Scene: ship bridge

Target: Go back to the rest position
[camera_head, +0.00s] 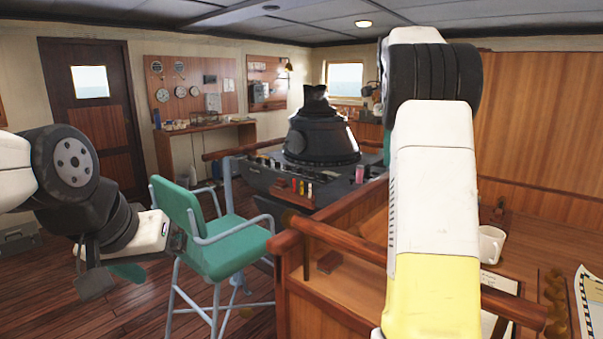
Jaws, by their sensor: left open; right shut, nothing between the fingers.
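My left arm comes in from the left, with its black wrist bent downward. My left gripper (112,279) hangs above the wooden floor, to the left of the green chair. Its fingers are apart, with nothing seen between them. My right arm (432,180) rises from the bottom right in yellow and white to a black joint near the ceiling. My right gripper is not seen; the arm hides what is behind it.
A green chair (215,240) with grey metal legs stands close to my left gripper. A wooden rail (330,235) and a wooden desk (535,257) with a white mug (490,245) lie around my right arm. A black console (320,145) stands behind. Floor at lower left is clear.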

